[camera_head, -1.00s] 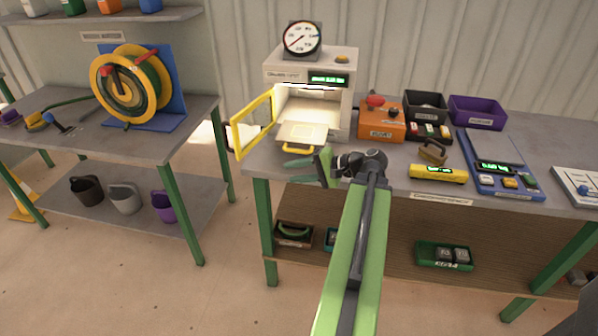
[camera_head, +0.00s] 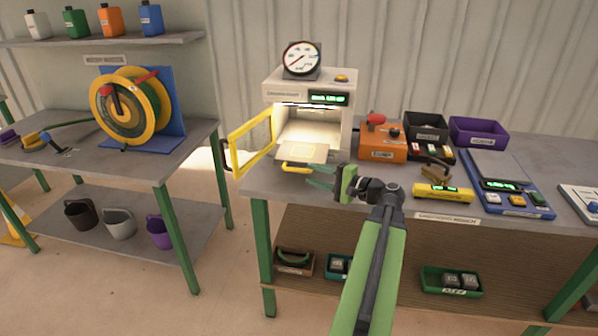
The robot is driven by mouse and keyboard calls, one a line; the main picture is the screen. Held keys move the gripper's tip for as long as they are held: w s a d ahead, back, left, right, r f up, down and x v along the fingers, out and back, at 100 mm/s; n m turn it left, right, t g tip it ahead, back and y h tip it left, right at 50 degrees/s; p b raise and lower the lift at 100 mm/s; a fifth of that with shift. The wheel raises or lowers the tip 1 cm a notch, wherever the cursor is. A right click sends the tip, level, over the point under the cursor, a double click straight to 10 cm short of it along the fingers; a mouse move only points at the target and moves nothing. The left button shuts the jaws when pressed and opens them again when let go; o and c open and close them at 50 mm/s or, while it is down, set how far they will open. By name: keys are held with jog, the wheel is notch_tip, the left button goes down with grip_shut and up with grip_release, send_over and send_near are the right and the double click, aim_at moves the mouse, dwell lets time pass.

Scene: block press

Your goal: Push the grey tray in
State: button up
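The grey tray (camera_head: 307,152) sticks out of the front of the white press (camera_head: 339,92), with a yellow handle (camera_head: 297,168) at its front edge. The press's yellow-framed door (camera_head: 250,143) stands swung open to the left. The press chamber is lit inside. My gripper (camera_head: 312,178) is just in front and to the right of the tray handle, with its green fingers pointing left. The fingers look spread with nothing between them. Whether a finger touches the handle I cannot tell.
To the right on the bench (camera_head: 283,190) are an orange box (camera_head: 383,150), a yellow device (camera_head: 442,193), a blue scale (camera_head: 497,180), a black bin (camera_head: 425,127) and a purple bin (camera_head: 478,132). A gauge (camera_head: 302,57) tops the press. A hose reel (camera_head: 130,108) stands on the left table.

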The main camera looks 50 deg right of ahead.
aim_at(305, 172)
jog(key=w, duration=0.4)
jog(key=w+a, duration=0.1)
jog(key=w, duration=0.1)
jog(key=shift+w+f, duration=0.2)
jog(key=shift+f, duration=0.05)
grip_shut()
dwell(1.1)
